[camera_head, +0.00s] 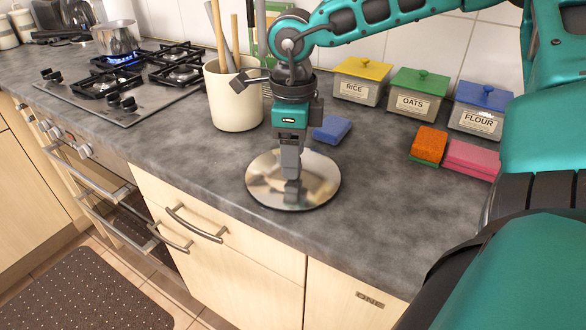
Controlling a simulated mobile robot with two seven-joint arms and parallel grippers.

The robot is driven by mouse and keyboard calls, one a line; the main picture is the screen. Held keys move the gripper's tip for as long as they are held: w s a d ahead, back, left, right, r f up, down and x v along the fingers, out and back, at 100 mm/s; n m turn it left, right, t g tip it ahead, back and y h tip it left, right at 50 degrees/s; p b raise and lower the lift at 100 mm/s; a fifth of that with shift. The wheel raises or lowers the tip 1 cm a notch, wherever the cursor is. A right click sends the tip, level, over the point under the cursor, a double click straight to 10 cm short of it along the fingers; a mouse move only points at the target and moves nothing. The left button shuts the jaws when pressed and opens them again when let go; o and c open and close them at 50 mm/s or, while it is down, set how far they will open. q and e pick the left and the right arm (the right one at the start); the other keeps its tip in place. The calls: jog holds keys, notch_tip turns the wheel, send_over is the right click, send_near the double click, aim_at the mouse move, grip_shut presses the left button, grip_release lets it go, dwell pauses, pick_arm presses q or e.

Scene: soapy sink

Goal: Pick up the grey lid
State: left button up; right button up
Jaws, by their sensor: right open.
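The grey lid (262,184) is a round, shiny metal disc. It lies flat on the dark grey counter near the front edge. My right gripper (292,196) points straight down over the middle of the lid, with its fingertips at or just above it. The fingers line up in this view and cover the lid's centre, so any knob there is hidden. I cannot tell whether the fingers touch the lid. My left gripper is not in view.
A cream utensil pot (234,100) stands close behind the lid to the left. A blue sponge (332,130) lies just behind it. Orange (428,144) and pink (472,158) sponges and labelled canisters (418,92) are at right. The gas hob (125,80) has a lit burner under a pot (116,38).

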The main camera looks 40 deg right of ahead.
jog(key=shift+f, duration=0.1)
grip_shut()
dwell(0.5)
